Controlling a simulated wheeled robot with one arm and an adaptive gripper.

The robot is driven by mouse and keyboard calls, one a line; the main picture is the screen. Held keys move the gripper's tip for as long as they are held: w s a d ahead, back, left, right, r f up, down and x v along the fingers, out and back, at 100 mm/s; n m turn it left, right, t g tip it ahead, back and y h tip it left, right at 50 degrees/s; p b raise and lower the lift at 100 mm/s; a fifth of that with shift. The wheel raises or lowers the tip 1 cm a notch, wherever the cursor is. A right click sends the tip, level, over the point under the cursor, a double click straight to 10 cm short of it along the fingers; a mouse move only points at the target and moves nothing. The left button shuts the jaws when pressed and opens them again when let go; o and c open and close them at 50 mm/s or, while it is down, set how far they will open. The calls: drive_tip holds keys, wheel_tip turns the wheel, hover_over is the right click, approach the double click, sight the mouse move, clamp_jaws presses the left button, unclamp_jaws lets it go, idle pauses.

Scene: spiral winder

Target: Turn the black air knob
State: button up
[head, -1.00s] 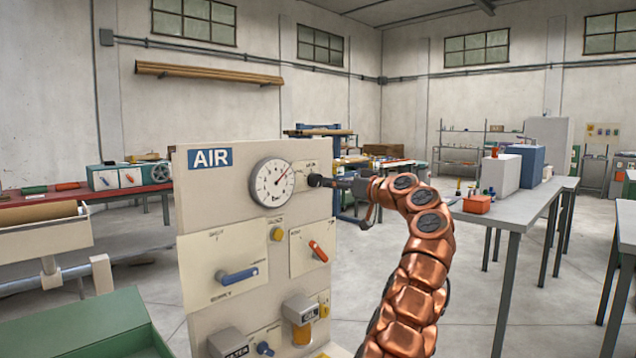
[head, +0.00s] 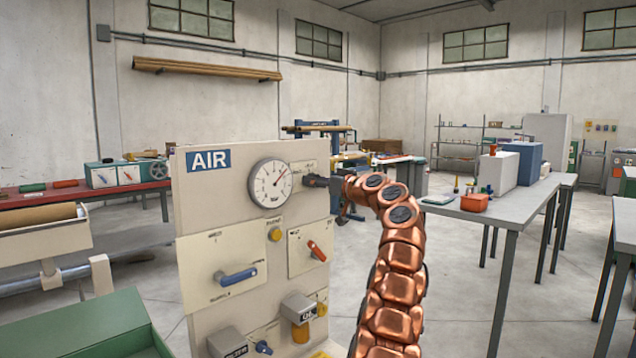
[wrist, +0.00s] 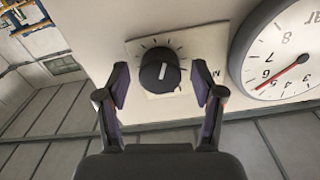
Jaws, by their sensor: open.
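The black air knob (wrist: 160,72) is round with a white pointer line and sits on a pale plate with tick marks in the wrist view. In the head view the knob (head: 310,181) is at the upper right of the AIR panel (head: 200,205), beside the gauge. My gripper (wrist: 162,92) is open, with one finger on each side of the knob in the wrist view and the tips near the plate. In the head view my gripper (head: 335,187) is at the knob, partly hidden by my arm.
The round pressure gauge (head: 270,183) is close to the knob; it also shows in the wrist view (wrist: 285,50). A blue-handled lever (head: 237,275), a red-orange lever (head: 317,251) and a yellow button (head: 275,233) are lower on the panel. A grey table (head: 500,215) stands at right.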

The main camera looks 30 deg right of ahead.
drive_tip(key=c, duration=1.1)
drive_tip(key=shift+r+m+p, duration=0.1)
drive_tip(key=shift+m+p, duration=0.7)
drive_tip(key=shift+m, duration=1.2)
drive_tip(key=shift+c, duration=0.2)
drive_tip(key=o, duration=1.1)
drive_tip(key=shift+o, duration=0.2)
drive_tip(key=shift+s, duration=0.1)
